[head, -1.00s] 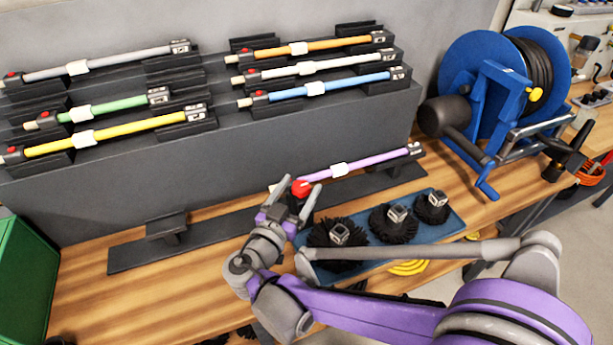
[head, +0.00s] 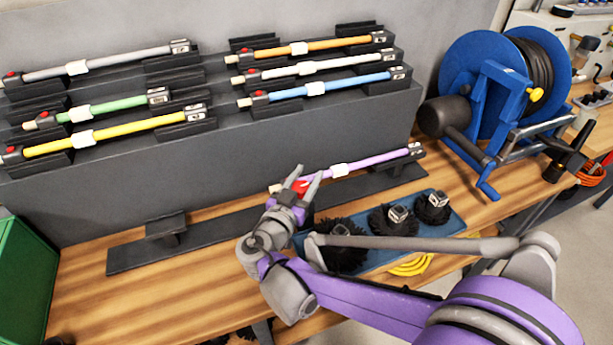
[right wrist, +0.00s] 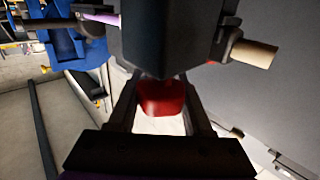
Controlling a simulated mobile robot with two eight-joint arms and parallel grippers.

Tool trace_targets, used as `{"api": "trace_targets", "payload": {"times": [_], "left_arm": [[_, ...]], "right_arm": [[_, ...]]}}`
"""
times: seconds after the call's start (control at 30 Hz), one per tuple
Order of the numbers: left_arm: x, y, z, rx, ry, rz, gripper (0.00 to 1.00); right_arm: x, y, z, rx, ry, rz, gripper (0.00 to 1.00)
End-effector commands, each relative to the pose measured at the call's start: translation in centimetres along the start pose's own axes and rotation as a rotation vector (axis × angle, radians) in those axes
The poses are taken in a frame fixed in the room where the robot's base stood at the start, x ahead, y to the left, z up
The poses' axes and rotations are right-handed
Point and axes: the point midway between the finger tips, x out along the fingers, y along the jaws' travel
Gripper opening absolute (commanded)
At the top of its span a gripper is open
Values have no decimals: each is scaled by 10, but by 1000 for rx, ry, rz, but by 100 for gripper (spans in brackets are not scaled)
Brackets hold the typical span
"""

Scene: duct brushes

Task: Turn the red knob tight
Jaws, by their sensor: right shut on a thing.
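The red knob (head: 299,187) is at the left end of the purple rod (head: 375,161), which lies on a low dark stand above the wooden bench. My right gripper (head: 306,179) is at the knob, its two fingers on either side of it. In the right wrist view the red knob (right wrist: 162,97) sits between the fingers of my right gripper (right wrist: 161,112), below a dark block. The gripper is shut on the knob; the fingers partly cover it in the head view. My left gripper is not in view.
A blue tray (head: 455,222) with several black brushes lies right of my right gripper. A blue hose reel (head: 470,75) stands at the right. Several coloured rods lie on the grey rack (head: 230,145) behind. Bare bench (head: 120,300) shows at the left.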

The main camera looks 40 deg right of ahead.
Motion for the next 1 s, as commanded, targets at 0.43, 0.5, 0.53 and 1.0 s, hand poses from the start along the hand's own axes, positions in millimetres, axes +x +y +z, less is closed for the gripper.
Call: {"api": "trace_targets", "payload": {"times": [0.43,0.5,0.53,1.0], "left_arm": [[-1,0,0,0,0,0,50],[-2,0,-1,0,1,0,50],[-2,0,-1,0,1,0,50],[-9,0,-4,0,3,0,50]], "right_arm": [[0,0,0,0,0,48,0],[0,1,0,0,-1,82,0],[0,2,0,0,-1,100,0],[-3,13,0,1,0,482,0]]}}
